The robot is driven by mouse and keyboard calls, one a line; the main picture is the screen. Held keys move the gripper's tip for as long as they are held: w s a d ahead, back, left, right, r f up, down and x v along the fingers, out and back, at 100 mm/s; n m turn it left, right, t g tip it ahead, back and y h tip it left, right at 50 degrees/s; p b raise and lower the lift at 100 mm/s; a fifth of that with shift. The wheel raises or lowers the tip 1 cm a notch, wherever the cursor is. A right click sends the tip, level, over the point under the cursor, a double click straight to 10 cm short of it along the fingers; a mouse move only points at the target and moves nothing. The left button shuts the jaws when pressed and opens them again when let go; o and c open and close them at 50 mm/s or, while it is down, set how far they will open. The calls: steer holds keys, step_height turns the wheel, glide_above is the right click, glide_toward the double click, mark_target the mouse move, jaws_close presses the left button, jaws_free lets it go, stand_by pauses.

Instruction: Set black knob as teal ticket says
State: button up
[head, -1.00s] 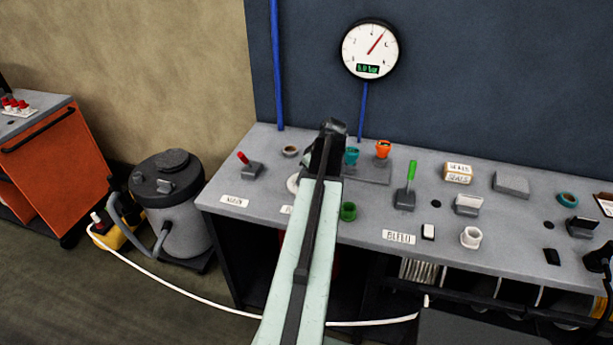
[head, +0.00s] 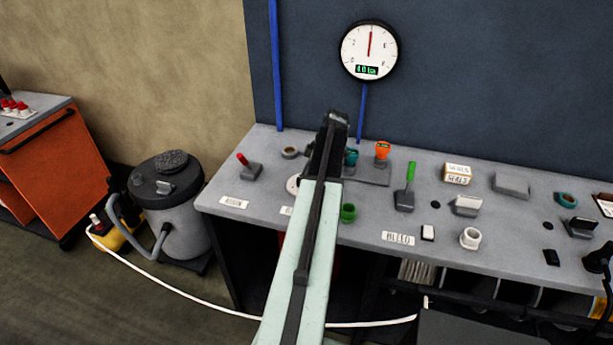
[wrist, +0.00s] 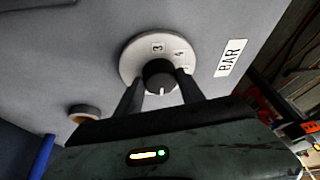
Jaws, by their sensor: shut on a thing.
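The black knob (wrist: 160,73) sits on a round white dial plate (wrist: 133,57) with the numbers 3 and 4 showing; another mark is partly hidden by a finger. The knob's white line points down in the wrist view, toward my gripper. My gripper (wrist: 159,84) is shut on the knob, one finger on each side. In the head view my arm hides the knob, and only a piece of the dial plate (head: 292,185) shows. The wall gauge (head: 369,50) has its red needle almost straight up above a small green readout. I cannot make out a teal ticket.
A green-handled lever (head: 407,188) stands farther right.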

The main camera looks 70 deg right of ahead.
stand_by(0.4)
steer(key=o, duration=1.4)
steer(key=shift+c, duration=0.2)
steer(key=p+v, duration=0.7)
steer(key=shift+s+r, duration=0.15)
steer(key=shift+r, duration=0.15)
